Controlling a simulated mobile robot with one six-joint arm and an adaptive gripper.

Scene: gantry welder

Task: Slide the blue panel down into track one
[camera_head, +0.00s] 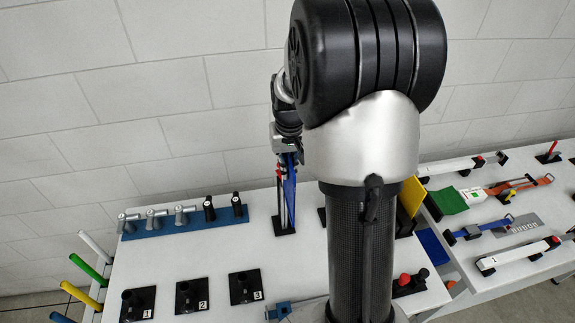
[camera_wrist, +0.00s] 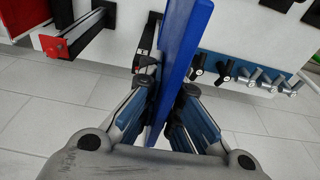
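The blue panel (camera_head: 290,195) is long, narrow and close to upright in the head view. My gripper (camera_head: 288,148) is at its upper end. In the wrist view my gripper (camera_wrist: 168,88) is shut on the blue panel (camera_wrist: 190,40), with a finger on each face. A slim silver upright track (camera_head: 280,208) with a red tip stands on a black base (camera_head: 284,229), right beside the panel. I cannot tell whether the panel's edge sits in its groove. The wrist view shows a red-tipped silver rail (camera_wrist: 85,36) to the left of the panel, apart from it.
A blue rack (camera_head: 185,227) of clamps and handles stands left of the track. Black numbered holders (camera_head: 190,296) line the front. My arm hides the table's middle right. A yellow panel (camera_head: 411,196) and a green block (camera_head: 447,201) are further right.

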